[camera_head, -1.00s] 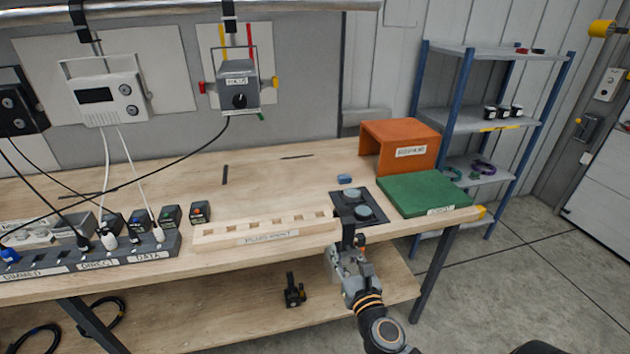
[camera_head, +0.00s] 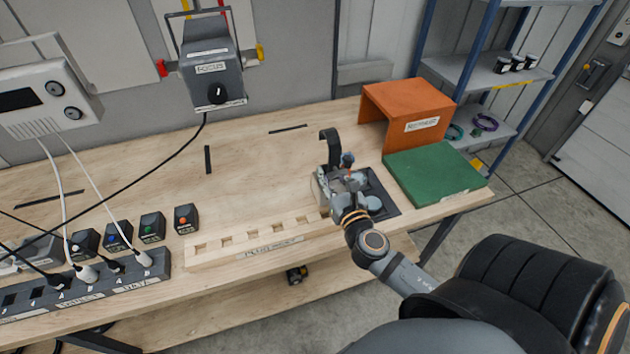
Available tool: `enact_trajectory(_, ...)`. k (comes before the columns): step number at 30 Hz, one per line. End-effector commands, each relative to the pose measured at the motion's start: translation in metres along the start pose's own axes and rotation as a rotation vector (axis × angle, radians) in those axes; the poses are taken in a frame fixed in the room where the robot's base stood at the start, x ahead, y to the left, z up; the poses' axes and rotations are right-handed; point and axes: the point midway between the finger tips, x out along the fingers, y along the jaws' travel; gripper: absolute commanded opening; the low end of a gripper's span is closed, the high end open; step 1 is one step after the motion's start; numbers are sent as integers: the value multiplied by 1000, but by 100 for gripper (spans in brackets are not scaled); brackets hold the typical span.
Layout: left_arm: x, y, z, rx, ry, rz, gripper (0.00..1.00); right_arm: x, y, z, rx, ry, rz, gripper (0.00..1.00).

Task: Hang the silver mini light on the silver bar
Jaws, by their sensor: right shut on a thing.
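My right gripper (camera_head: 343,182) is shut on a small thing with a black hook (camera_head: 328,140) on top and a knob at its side. It appears to be the silver mini light; its pale body is mostly hidden by the gripper. The gripper holds it above the bench, beside the black mat (camera_head: 385,192). The hook opens upward clear of anything. The silver bar is out of view above. My left gripper is not in view.
The grey FOCUS box (camera_head: 212,80) and a white box (camera_head: 45,90) hang at the left with cables. An orange box (camera_head: 405,115) and green block (camera_head: 435,172) stand at right. A slotted wooden rack (camera_head: 260,235) lies along the front edge of the bench (camera_head: 250,165).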

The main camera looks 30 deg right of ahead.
Motion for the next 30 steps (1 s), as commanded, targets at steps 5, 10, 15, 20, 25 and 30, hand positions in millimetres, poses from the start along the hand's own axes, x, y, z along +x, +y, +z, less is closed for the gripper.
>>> enact_trajectory(5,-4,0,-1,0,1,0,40,16,-2,-2,-1,-7,0,0)
enact_trajectory(10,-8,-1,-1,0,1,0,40,52,-8,-18,-1,-8,0,0)
enact_trajectory(15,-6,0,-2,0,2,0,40,93,-14,-37,0,-7,0,0)
enact_trajectory(20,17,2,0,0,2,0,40,116,-18,-74,-2,-6,0,0)
enact_trajectory(25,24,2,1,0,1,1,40,130,-20,-87,0,-6,1,0)
enact_trajectory(30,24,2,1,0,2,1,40,132,-21,-88,0,-7,1,0)
